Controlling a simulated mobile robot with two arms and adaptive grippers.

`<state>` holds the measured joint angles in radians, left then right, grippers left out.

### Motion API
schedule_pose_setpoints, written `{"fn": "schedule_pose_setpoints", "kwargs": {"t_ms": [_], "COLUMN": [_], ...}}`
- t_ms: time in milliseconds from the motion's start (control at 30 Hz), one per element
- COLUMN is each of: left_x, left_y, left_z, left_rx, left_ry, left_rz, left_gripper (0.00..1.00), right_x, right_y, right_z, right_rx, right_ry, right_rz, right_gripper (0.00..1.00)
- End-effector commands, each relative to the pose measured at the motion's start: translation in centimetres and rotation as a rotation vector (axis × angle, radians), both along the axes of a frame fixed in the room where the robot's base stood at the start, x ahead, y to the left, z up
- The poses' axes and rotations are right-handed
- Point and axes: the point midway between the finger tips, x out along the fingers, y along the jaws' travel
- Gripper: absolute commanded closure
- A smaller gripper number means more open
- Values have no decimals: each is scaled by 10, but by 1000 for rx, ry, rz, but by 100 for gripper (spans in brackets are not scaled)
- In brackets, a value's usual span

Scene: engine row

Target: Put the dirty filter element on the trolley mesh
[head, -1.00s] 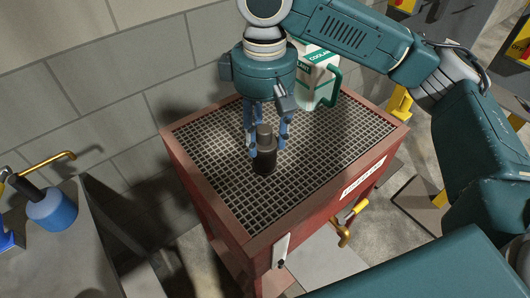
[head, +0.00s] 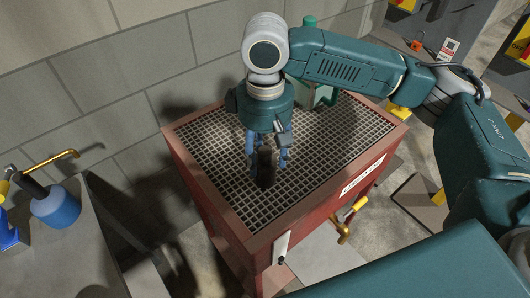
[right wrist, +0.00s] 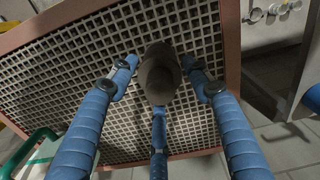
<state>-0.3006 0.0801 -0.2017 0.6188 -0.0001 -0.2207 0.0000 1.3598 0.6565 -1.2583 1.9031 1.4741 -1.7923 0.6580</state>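The dirty filter element (head: 265,170) is a dark, roughly cylindrical piece. It stands upright on the trolley mesh (head: 215,150), a grey grid set in the top of a red trolley. My right gripper (head: 268,165) points down over it, with blue fingers around its upper part. In the right wrist view, the filter element (right wrist: 160,75) sits between three spread fingers, with narrow gaps at its sides; contact with the lower finger is hard to judge. The right gripper looks open. My left gripper is not in view.
A coolant jug (head: 318,95) with a green handle stands at the back of the mesh, partly hidden by my right arm. A grey bench (head: 70,240) with a blue cylinder (head: 55,206) is at the left. A block wall runs behind. The mesh's front and right are clear.

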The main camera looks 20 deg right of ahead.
Motion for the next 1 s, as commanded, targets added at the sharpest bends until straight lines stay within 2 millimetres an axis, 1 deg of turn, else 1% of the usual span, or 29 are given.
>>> {"fn": "schedule_pose_setpoints", "kwargs": {"t_ms": [333, 433, 567, 800, 900, 1000], "left_x": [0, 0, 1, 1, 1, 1], "left_y": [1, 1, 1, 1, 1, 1], "left_z": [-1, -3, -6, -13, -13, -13], "left_rx": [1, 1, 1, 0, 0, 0], "left_ry": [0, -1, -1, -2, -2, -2], "left_rz": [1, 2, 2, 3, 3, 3], "left_gripper": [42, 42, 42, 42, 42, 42], "right_x": [0, 1, 1, 1, 1, 1], "right_y": [0, 1, 1, 1, 0, 0], "right_z": [1, 9, 30, 83, 101, 114], "right_rx": [1, 2, 2, 2, 1, 0], "right_ry": [-1, -1, -3, -3, -3, -1], "right_rz": [0, 0, 0, 0, -1, -1], "right_gripper": [39, 39, 39, 39, 39, 39]}}
